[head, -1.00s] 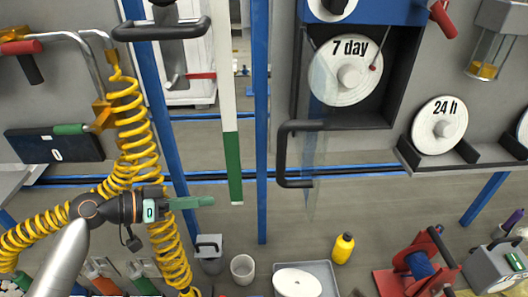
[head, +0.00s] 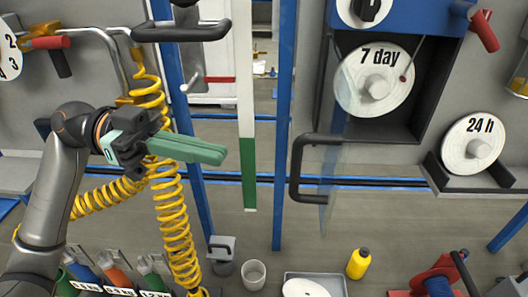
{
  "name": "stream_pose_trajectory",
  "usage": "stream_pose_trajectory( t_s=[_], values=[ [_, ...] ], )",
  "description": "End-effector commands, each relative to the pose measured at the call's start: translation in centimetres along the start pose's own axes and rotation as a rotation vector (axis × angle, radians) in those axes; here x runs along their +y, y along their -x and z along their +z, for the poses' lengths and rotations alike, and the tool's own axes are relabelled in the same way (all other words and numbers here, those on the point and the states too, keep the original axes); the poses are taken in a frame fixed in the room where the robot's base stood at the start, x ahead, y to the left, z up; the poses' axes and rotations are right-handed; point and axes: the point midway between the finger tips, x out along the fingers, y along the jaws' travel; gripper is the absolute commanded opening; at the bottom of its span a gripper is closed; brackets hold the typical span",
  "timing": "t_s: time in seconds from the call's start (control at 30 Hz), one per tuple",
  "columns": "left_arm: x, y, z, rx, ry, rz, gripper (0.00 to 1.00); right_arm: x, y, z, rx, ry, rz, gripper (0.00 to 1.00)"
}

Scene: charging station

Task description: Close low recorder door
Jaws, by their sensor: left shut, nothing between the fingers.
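The recorder (head: 424,118) is a dark open box under a blue panel, with a white "7 day" disc (head: 350,95) inside. Its clear glass door (head: 333,165) stands open, seen nearly edge-on, swung out towards me. A black D-shaped handle (head: 296,172) is on the door's left side. My left gripper (head: 222,154), with green fingers, is shut and empty. It is left of the handle, pointing right, with a gap between them in the picture. My right gripper is not in view.
A white and green vertical strip (head: 249,170) and a blue post (head: 284,120) show between gripper and handle. A yellow coiled hose (head: 172,215) hangs by my left arm. A "24 h" disc (head: 472,142) sits on a shelf at right. A cup (head: 254,274) and yellow bottle (head: 359,263) stand below.

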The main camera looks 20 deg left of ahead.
Motion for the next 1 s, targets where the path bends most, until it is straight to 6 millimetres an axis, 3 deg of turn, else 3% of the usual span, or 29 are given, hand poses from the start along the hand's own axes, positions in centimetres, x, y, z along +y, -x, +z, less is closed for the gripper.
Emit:
stream_pose_trajectory(
  t_s=[0.2,0.4,1.0],
  values=[
    [0.1,-4.5,-0.4,0.002,0.001,0.003,0.00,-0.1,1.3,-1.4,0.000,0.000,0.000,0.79],
    [0.0,-6.9,-0.3,0.002,0.001,0.000,0.00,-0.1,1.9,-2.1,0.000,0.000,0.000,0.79],
    [0.0,-7.9,0.0,0.002,0.001,-0.001,0.00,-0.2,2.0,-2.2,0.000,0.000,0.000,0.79]
  ],
)
